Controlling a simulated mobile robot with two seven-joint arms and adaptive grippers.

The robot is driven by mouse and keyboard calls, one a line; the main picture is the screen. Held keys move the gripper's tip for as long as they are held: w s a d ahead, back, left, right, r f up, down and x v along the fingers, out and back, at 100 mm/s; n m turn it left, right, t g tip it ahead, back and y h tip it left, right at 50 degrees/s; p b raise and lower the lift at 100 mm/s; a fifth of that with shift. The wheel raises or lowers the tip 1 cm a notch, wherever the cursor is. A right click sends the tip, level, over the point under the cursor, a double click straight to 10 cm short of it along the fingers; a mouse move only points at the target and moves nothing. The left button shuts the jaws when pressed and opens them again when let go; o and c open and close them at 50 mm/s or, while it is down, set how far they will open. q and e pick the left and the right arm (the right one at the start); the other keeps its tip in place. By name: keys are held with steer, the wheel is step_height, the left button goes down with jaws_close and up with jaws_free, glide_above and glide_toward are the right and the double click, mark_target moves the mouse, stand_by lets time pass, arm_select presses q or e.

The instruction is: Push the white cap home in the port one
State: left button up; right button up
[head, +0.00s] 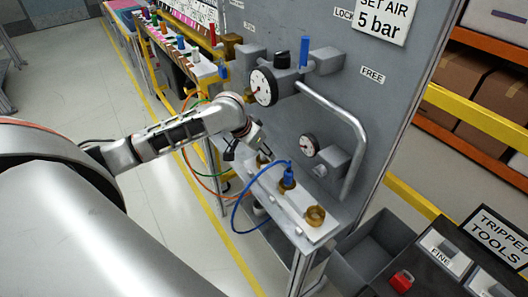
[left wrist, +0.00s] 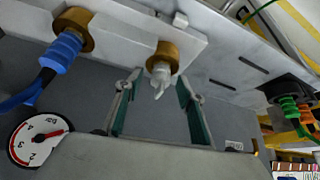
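The white cap (left wrist: 160,77) sits at the mouth of a brass port (left wrist: 165,54) in the left wrist view and sticks out of it toward the camera. How deep it sits I cannot tell. My left gripper (left wrist: 159,80) is open, with one finger on each side of the cap and a visible gap to both. In the head view my left gripper (head: 254,141) is at the far end of the port ledge (head: 301,210), and it largely hides the cap there. My right gripper is not in view.
A blue plug (head: 288,177) with a blue hose stands in the middle brass port. An empty-looking brass port (head: 315,215) is at the near end. A grey bin (head: 370,248) is at lower right.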

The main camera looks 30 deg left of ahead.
arm_select(q)
steer(key=v, duration=1.1)
steer(key=s+d+f+m, duration=0.1)
steer(key=s+d+f, duration=0.1)
steer(key=d+f, duration=0.1)
steer(key=s+d+f+m+t, duration=0.1)
steer(key=s+d+f+m, duration=0.1)
steer(key=d+f, duration=0.1)
steer(key=s+d+f+m+t, duration=0.1)
steer(key=s+d+f, duration=0.1)
steer(key=d+f, duration=0.1)
steer(key=shift+s+d+f+m, duration=0.15)
steer(key=shift+d+f+m, duration=0.2)
steer(key=shift+d, duration=0.45)
steer(key=s+a+f+y, duration=0.2)
steer(key=s+a+y, duration=0.15)
steer(key=s, duration=0.35)
steer(key=s+a+f+y, duration=0.1)
steer(key=s+a+y, duration=0.2)
steer(key=s+a, duration=0.35)
steer(key=d+f+n+t+h, duration=0.2)
steer(key=d+f+h, duration=0.5)
steer(key=d+f, duration=0.9)
steer(key=shift+n+t, duration=0.4)
steer(key=shift+n, duration=0.05)
steer(key=shift+w+f+h, duration=0.1)
steer(key=shift+h, duration=0.15)
